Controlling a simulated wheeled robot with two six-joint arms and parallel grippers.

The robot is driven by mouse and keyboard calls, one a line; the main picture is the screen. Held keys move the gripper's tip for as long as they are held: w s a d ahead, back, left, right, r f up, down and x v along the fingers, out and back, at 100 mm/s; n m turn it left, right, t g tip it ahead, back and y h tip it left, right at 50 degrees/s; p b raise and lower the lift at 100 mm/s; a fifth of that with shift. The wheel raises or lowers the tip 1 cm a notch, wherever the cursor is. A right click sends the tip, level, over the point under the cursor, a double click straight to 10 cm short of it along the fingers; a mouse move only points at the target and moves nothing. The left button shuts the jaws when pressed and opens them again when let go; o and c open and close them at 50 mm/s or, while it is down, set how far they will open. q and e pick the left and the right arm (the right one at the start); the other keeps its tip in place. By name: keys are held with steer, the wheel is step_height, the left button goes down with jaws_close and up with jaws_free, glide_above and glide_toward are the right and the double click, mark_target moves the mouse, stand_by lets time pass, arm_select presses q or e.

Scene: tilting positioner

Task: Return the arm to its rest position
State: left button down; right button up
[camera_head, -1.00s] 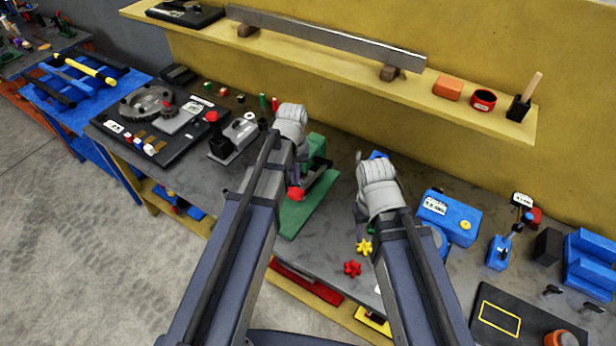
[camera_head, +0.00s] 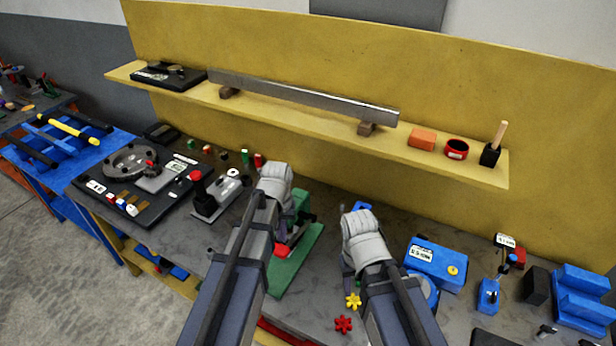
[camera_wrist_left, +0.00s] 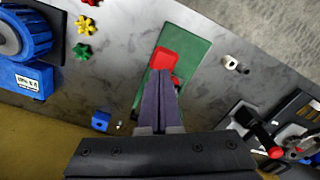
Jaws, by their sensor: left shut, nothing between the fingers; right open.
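My left gripper (camera_wrist_left: 161,82) is shut and empty in the left wrist view. Its fingers point over a green plate (camera_wrist_left: 190,62) and overlap the edge of a red knob (camera_wrist_left: 164,57); I cannot tell whether they touch it. In the head view my left wrist (camera_head: 275,180) is over the green fixture (camera_head: 300,262), and its fingers are mostly hidden. My right wrist (camera_head: 364,238) is to its right above the bench, with the gripper (camera_head: 347,272) open and largely hidden behind it.
Yellow (camera_head: 353,300) and red (camera_head: 343,324) star knobs lie close to my right arm. A blue box (camera_head: 436,262) stands to its right. A grey clamp block (camera_head: 222,198) is left of the fixture. A yellow shelf (camera_head: 310,124) runs behind the bench.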

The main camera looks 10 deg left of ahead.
arm_select(q)
steer(key=s+d+f+m+b, duration=0.2)
steer(key=s+d+f+b, duration=0.3)
steer(key=f+b, duration=0.3)
steer(key=s+d+f+m+y+b, duration=0.1)
steer(key=s+d+f+m+b, duration=0.2)
steer(key=s+f+b, duration=0.5)
step_height(320, 180, down, 2)
steer(key=shift+s+d+f+b, duration=0.1)
steer(key=shift+s+d+b, duration=0.3)
steer(key=shift+d, duration=0.45)
steer(key=shift+w+a, duration=0.1)
